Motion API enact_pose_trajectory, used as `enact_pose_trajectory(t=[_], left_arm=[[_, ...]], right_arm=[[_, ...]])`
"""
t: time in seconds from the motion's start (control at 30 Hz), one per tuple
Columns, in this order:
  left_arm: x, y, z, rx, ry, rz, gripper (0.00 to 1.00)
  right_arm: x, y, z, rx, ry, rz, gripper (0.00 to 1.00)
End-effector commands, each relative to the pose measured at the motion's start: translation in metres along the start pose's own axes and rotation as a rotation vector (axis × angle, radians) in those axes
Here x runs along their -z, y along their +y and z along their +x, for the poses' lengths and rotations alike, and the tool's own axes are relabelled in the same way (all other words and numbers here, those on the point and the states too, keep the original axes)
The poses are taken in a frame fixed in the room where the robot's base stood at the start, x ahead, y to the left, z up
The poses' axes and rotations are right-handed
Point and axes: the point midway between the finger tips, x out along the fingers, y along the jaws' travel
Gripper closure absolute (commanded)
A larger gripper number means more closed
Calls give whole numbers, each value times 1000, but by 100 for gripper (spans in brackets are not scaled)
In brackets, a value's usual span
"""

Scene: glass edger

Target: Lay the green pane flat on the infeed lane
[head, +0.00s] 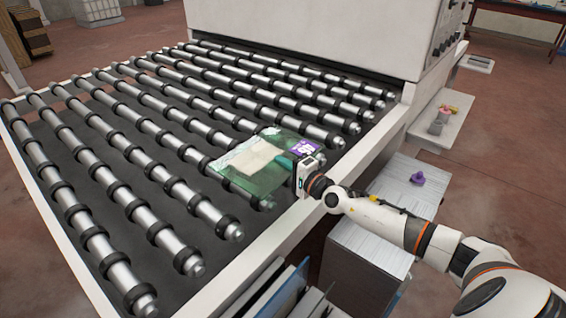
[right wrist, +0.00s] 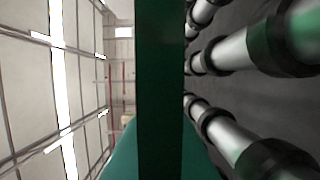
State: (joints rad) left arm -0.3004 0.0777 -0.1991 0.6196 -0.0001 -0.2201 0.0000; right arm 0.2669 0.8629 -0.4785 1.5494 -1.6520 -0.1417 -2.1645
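The green pane (head: 226,178) is a translucent sheet with a pale patch and a purple-and-white label. It lies roughly level over the near right end of the roller lane (head: 150,222). My right gripper (head: 290,163) is shut on the pane's right edge, at the lane's near side rail. In the right wrist view the pane (right wrist: 160,90) is a dark green band seen edge-on, with rollers close along one side. I cannot tell whether it touches the rollers. Teal finger parts show below the band. My left gripper is not in view.
The white machine housing (head: 310,32) stands at the lane's far end. The white side rail (head: 258,270) runs along the near right. Beside it are a stand with a purple object (head: 417,178), a ledge with small cups (head: 436,126) and upright panes (head: 285,292). The other rollers are bare.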

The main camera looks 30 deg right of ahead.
Motion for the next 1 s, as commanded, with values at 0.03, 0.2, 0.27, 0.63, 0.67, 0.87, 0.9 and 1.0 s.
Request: enact_pose_trajectory(t=[0.03, 0.2, 0.27, 0.63, 0.67, 0.87, 0.9, 1.0], left_arm=[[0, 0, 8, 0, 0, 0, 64], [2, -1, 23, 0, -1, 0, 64], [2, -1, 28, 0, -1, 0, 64], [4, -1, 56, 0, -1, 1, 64], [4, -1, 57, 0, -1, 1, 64], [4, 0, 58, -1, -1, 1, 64], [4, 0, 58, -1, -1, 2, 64], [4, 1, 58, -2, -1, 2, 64]], right_arm=[[0, -5, 1, -7, -2, -1, 100], [-1, -20, 1, -7, -2, -1, 100], [-1, -26, 1, -7, -2, -2, 100], [-1, -54, 1, -8, -2, -1, 100], [-1, -55, 1, -8, -2, -1, 100], [-1, -57, 1, -8, -2, -1, 100], [-1, -57, 1, -8, -2, -1, 100], [-1, -56, 1, -8, -2, -1, 100]])
